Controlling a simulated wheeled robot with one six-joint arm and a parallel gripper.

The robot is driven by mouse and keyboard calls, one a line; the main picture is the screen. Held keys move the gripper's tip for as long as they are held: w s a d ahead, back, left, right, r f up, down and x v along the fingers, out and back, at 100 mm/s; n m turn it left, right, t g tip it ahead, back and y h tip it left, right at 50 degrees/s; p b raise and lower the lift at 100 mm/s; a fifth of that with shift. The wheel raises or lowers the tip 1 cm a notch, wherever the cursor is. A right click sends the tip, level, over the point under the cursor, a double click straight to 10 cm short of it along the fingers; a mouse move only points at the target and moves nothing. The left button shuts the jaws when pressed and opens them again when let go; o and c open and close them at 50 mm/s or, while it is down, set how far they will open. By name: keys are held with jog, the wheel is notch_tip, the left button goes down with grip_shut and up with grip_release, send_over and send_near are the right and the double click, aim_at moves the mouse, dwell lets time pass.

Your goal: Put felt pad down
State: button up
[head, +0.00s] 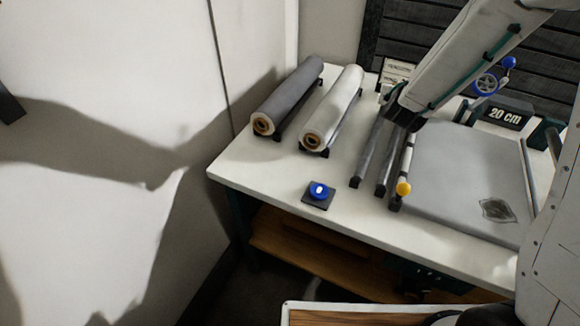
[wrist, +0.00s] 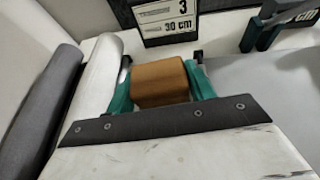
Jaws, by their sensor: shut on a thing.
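My gripper (wrist: 161,70) shows in the wrist view with its green fingers on both sides of a brown block, which I take as the felt pad (wrist: 160,84). The fingers are shut on it. The pad is thick and orange-brown, with a plain face toward the camera. In the head view my arm comes down from the upper right over the back of the white table (head: 265,178), and the pad cannot be made out there. I cannot tell how high the pad is above the table.
A dark grey roll (head: 288,95) and a white roll (head: 332,108) lie at the table's back left. A blue button (head: 319,190) is near the front edge. A grey board (head: 465,175) lies on the right, near a "20 cm" sign (head: 503,116). The left front table top is clear.

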jog(key=s+a+f+y, duration=0.1)
jog(key=s+a, duration=0.3)
jog(key=a, duration=0.9)
jog(key=s+a, duration=0.5)
jog(key=a, duration=0.9)
jog(key=s+a+f+m+h, duration=0.1)
jog(key=s+f, duration=0.3)
jog(key=s, duration=0.6)
jog(key=s+f+h, duration=0.1)
jog(key=s+f, duration=0.3)
jog(key=s, duration=0.6)
send_over(269, 171)
jog(key=shift+s+f, duration=0.1)
jog(key=shift+f, duration=0.65)
jog(key=shift+g, duration=0.3)
notch_tip(269, 171, down, 4)
jog(key=shift+a+r, duration=0.1)
jog(key=shift+r, duration=0.1)
